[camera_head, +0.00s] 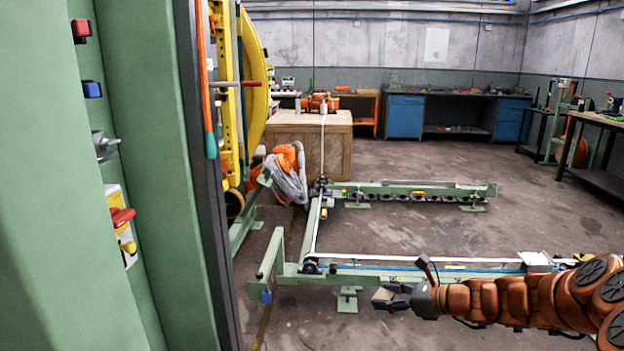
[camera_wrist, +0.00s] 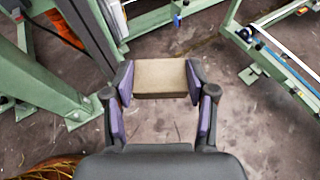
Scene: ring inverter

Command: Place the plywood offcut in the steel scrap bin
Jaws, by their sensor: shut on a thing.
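The plywood offcut is a small tan block (camera_wrist: 160,78). In the wrist view it sits between the two purple-padded fingers of my gripper (camera_wrist: 160,88), which is shut on it. In the head view my gripper (camera_head: 388,297) is at the lower right, in front of the near green rail, above the floor. The offcut is too small there to make out clearly. I cannot identify the steel scrap bin for certain in either view. A tangle of yellow-brown strands (camera_wrist: 45,168) shows at the lower left of the wrist view, and what holds it is cut off.
A green rail frame (camera_head: 425,276) lies behind my gripper. A tall green machine column (camera_head: 140,150) fills the left. Orange and grey bundled material (camera_head: 288,178) lies by a wooden crate (camera_head: 335,135). Open concrete floor (camera_head: 420,230) lies between the rails.

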